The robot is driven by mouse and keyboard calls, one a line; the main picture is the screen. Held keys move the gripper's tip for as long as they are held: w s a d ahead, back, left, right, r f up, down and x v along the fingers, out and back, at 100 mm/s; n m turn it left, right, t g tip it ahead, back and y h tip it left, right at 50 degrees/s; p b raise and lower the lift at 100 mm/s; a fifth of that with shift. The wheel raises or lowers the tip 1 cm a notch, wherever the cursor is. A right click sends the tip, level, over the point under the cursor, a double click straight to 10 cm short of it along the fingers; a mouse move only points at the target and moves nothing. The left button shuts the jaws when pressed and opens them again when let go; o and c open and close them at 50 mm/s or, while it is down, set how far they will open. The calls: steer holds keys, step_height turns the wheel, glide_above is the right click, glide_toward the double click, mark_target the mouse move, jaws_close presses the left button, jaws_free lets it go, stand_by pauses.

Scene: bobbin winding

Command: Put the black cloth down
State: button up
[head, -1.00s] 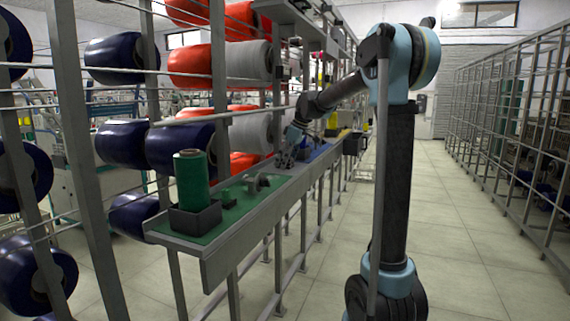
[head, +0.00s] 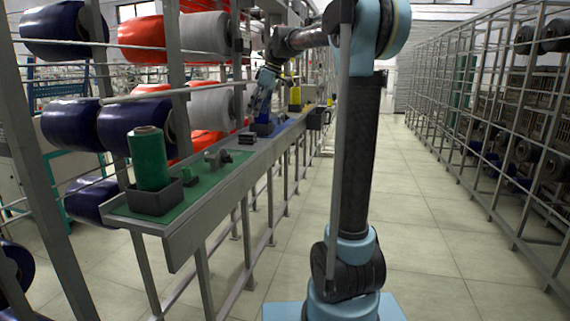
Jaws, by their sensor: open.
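A small dark folded thing (head: 247,138), which looks like the black cloth, lies on the grey part of the long narrow shelf (head: 205,208). It is small here, and its folds are hard to make out. My gripper (head: 266,82) is beyond it, above the shelf and apart from the cloth. It is open and I see nothing held in it, though its fingertips are small and partly merge with the blue spool behind or below them.
A green spool (head: 149,160) stands in a dark holder at the shelf's near end. Small grey and green parts (head: 217,159) sit behind it. A blue spool (head: 261,104) and a yellow one (head: 295,97) stand farther along. Racks (head: 490,120) line the right; the tiled aisle (head: 430,210) is clear.

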steer(key=s+d+f+m+h, duration=0.1)
steer(key=s+d+f+m, duration=0.3)
steer(key=s+f, duration=0.7)
steer(key=s+d+f+m+h, duration=0.1)
steer(key=s+d+f+m, duration=0.4)
steer(key=s+d+f, duration=0.4)
steer(key=s+d+f+m+h, duration=0.2)
steer(key=s+d+f+m, duration=0.2)
steer(key=s+f, duration=0.9)
steer(key=s+d, duration=0.2)
steer(key=s, duration=0.4)
steer(key=shift+s+d+f+m+t, duration=0.15)
steer(key=shift+d+f+m+t, duration=0.1)
steer(key=shift+m+t, duration=0.15)
steer(key=shift+w+f, duration=0.2)
steer(key=shift+w, duration=0.2)
